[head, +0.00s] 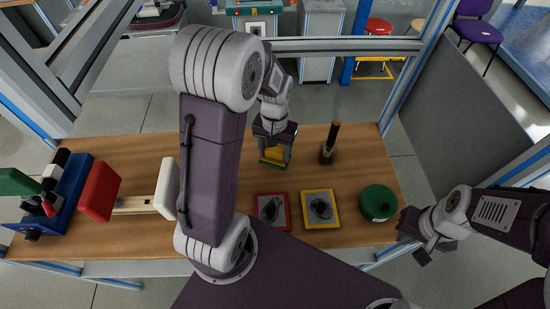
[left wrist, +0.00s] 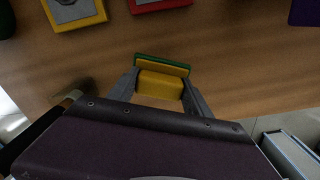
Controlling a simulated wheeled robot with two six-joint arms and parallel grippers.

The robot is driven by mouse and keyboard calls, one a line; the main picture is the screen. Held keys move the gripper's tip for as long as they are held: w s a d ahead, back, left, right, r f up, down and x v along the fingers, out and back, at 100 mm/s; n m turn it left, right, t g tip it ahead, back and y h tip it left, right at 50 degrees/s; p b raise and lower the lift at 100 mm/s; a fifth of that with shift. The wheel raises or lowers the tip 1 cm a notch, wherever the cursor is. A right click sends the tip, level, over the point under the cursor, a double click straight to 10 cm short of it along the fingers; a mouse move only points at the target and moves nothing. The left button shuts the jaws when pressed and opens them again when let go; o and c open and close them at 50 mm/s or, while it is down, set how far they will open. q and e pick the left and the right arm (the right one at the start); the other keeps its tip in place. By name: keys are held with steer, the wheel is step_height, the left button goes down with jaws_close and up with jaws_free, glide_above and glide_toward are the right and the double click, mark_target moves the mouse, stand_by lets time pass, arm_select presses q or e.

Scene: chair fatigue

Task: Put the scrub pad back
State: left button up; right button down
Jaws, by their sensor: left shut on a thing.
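The scrub pad (head: 273,155), yellow with a green layer, is between the fingers of my left gripper (head: 275,160) near the back edge of the table. The left gripper is shut on it. In the left wrist view the scrub pad (left wrist: 162,82) sits between the two grey fingers of the left gripper (left wrist: 162,90), with its green side facing away from the wrist. I cannot tell whether the pad touches the table top. My right gripper (head: 424,247) is off the table's right end; its fingers are too unclear to tell open from shut.
On the wooden table (head: 345,240) stand a red-framed tile (head: 271,212), a yellow-framed tile (head: 320,209), a green round container (head: 378,203) and a dark upright holder (head: 328,150) with a handle. A blue fixture with red and white blocks (head: 98,190) fills the left side.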

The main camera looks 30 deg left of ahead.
mark_target(275, 160)
arm_select(q)
step_height(275, 160, down, 4)
steer(key=shift+s+r, duration=0.1)
steer(key=shift+f, duration=0.2)
steer(key=o, duration=1.3)
steer(key=shift+f, duration=0.1)
